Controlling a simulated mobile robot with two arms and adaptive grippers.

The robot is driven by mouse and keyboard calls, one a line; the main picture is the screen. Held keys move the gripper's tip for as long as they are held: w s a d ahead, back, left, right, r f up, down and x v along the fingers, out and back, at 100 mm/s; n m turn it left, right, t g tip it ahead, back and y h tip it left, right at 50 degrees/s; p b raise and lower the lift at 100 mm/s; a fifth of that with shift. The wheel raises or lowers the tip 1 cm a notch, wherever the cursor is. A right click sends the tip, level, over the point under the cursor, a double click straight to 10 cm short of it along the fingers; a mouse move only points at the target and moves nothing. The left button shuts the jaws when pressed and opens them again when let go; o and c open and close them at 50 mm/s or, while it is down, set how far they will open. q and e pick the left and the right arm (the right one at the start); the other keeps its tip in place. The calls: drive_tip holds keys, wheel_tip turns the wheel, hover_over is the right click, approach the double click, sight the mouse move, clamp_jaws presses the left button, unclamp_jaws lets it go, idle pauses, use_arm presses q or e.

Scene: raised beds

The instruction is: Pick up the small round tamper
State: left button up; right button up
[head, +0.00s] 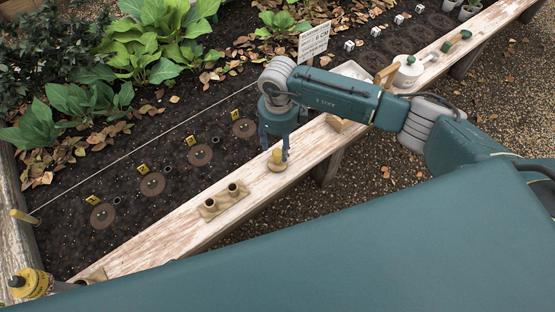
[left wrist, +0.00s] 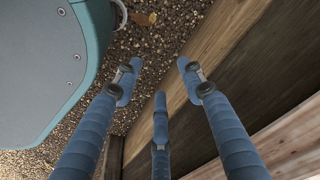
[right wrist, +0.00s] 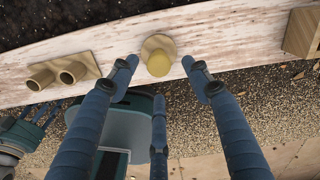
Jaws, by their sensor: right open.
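The small round tamper (head: 277,160) stands upright on the whitewashed plank edge of the bed. It has a yellow rounded knob and a wider wooden disc base. My right gripper (head: 274,148) is open and points down at it, with its fingers around or just above the knob in the head view. In the right wrist view the tamper (right wrist: 157,57) shows between and a little beyond the spread fingertips, with nothing held. My left gripper (left wrist: 158,85) is open and empty beside a wooden board, and it is not in the head view.
A two-cup wooden holder (head: 224,200) stands left of the tamper on the plank. To the right are a tray (head: 352,71), a white bottle (head: 408,70) and a green-handled tool (head: 456,41). Soil with round marked spots (head: 152,184) lies behind. A sign (head: 314,41) stands near my right arm.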

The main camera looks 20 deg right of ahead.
sight(279, 153)
wheel_tip(279, 153, down, 4)
drive_tip(key=shift+b, duration=0.3)
drive_tip(key=shift+f, duration=0.5)
use_arm(q)
drive_tip(key=shift+w+r, duration=0.35)
drive_tip(key=shift+r, duration=0.2)
drive_tip(key=shift+w+r, duration=0.3)
drive_tip(key=shift+r, duration=0.2)
use_arm(e)
clamp_jaws()
